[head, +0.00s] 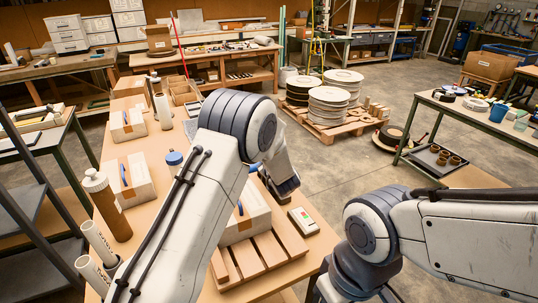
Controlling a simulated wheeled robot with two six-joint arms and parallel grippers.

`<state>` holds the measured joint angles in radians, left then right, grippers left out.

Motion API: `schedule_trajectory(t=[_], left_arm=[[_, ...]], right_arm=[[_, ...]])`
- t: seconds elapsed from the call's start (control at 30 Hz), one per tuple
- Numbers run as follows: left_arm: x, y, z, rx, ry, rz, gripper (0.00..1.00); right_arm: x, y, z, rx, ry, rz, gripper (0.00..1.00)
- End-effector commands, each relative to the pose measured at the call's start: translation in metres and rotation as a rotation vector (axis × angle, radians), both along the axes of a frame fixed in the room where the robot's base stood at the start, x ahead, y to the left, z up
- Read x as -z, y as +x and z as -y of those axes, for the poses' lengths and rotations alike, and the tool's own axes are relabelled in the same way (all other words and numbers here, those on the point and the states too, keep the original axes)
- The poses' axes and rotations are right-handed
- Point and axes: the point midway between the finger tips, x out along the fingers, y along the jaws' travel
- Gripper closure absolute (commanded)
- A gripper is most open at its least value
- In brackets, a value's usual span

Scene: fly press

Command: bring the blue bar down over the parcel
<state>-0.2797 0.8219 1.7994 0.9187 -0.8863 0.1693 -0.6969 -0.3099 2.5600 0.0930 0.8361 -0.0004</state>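I cannot tell whether either belongs to the blue bar. My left gripper (284,187) points down just above and behind the parcel's right end; its fingers are too dark to read. My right gripper is out of view below the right arm.
A small box with coloured buttons (303,221) lies right of the parcel. Two similar parcels (130,182) (127,126) stand on the left side of the bench. A brown bottle (106,205) and white rolls (97,241) stand at the left edge.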

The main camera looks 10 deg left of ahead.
Motion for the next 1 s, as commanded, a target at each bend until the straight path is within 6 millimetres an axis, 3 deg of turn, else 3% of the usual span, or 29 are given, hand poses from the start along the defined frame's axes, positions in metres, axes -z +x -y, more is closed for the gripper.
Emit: schedule_trajectory(t=[0.03,0.17,0.2,0.23,0.27,1.0], left_arm=[[0.0079,-0.0012,0.0032,0.009,-0.003,-0.017,1.0],[0.0092,-0.0015,0.0036,0.01,-0.003,-0.019,1.0],[0.0094,-0.0015,0.0037,0.01,-0.003,-0.019,0.71],[0.0093,-0.0015,0.0037,0.01,-0.003,-0.018,0.6],[0.0093,-0.0015,0.0036,0.01,-0.003,-0.019,0.58],[0.0071,-0.0087,0.0022,-0.001,-0.004,-0.019,0.58]], right_arm=[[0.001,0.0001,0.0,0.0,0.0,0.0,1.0],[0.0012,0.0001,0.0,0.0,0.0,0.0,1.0],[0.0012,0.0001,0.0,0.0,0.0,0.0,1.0],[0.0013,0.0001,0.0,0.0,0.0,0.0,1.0],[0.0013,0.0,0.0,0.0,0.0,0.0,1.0],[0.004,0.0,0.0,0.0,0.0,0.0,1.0]])
